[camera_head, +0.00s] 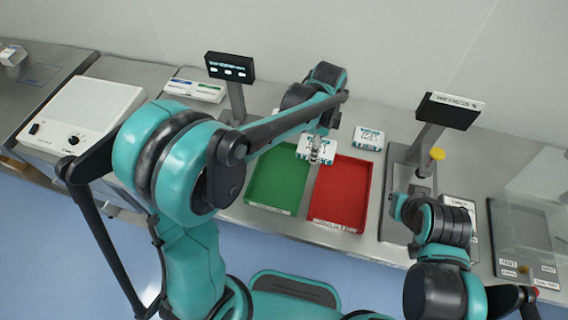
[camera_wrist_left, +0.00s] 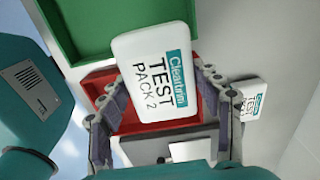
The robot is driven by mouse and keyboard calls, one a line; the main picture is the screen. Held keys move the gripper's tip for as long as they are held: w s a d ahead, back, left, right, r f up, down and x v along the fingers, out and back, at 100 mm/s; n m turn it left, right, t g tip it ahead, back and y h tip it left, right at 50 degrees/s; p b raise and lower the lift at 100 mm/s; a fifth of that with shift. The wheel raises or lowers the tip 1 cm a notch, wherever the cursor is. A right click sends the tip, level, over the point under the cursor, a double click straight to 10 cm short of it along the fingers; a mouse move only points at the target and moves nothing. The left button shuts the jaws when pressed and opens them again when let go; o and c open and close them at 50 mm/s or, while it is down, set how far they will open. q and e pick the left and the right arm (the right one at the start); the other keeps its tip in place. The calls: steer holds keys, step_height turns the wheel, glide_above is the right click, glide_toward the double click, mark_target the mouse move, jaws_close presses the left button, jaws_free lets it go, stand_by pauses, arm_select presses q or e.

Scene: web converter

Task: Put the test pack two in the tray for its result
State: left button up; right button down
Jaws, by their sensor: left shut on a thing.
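Test pack 2 (camera_wrist_left: 156,75) is a white block with a teal stripe and black "TEST PACK 2" lettering. My left gripper (camera_head: 315,153) is shut on it, with a finger on each side in the left wrist view (camera_wrist_left: 160,110). In the head view the pack (camera_head: 303,148) is held near the far ends of the trays, partly hidden by the gripper. The green tray (camera_head: 250,196) is left of the red tray (camera_head: 335,224); both look empty where visible. The trays' front labels are too small to read surely. My right arm shows, but its gripper cannot be made out.
Another white pack (camera_head: 368,138) lies on the bench behind the red tray. A dark display (camera_head: 230,67) stands behind the green tray. A white box with knobs (camera_head: 85,108) is at left.

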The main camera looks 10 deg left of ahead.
arm_select(q)
steer(key=b, duration=0.2)
glide_above(281, 177)
step_height(281, 177, down, 6)
steer(key=shift+w+f, duration=0.1)
steer(key=shift+f, duration=0.15)
step_height(281, 177, down, 4)
steer(key=shift+f+b, duration=0.1)
steer(key=shift+b, duration=0.75)
steer(key=o, duration=1.3)
